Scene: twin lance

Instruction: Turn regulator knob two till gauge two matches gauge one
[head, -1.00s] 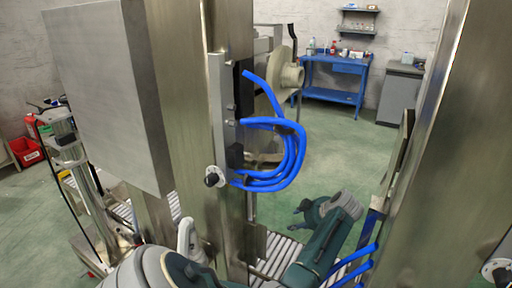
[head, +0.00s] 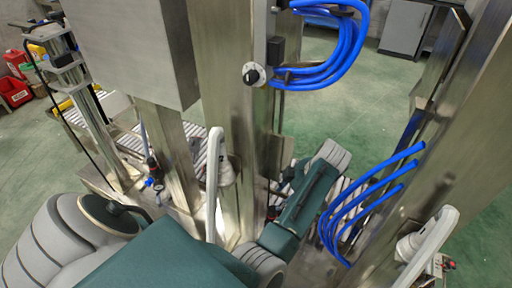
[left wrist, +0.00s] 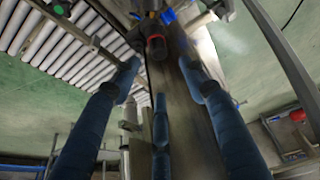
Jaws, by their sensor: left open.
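In the left wrist view, a regulator knob (left wrist: 156,46), dark with a red band, stands ahead of my left gripper (left wrist: 158,78). The gripper's dark blue fingers are spread apart, with the knob beyond their tips and no clear contact. I cannot tell whether this is knob two. A small regulator (head: 153,166) with red and blue parts hangs near the left post. Another red-and-black fitting (head: 444,264) shows at the lower right. No gauge reading is legible. My right gripper is out of view.
Steel posts (head: 232,90) and a large grey cabinet (head: 130,50) crowd the space. Blue hoses (head: 335,65) loop from the middle post, and more hoses (head: 350,210) hang lower right. White curved handles (head: 213,175) stick out. A roller conveyor (head: 118,108) runs behind.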

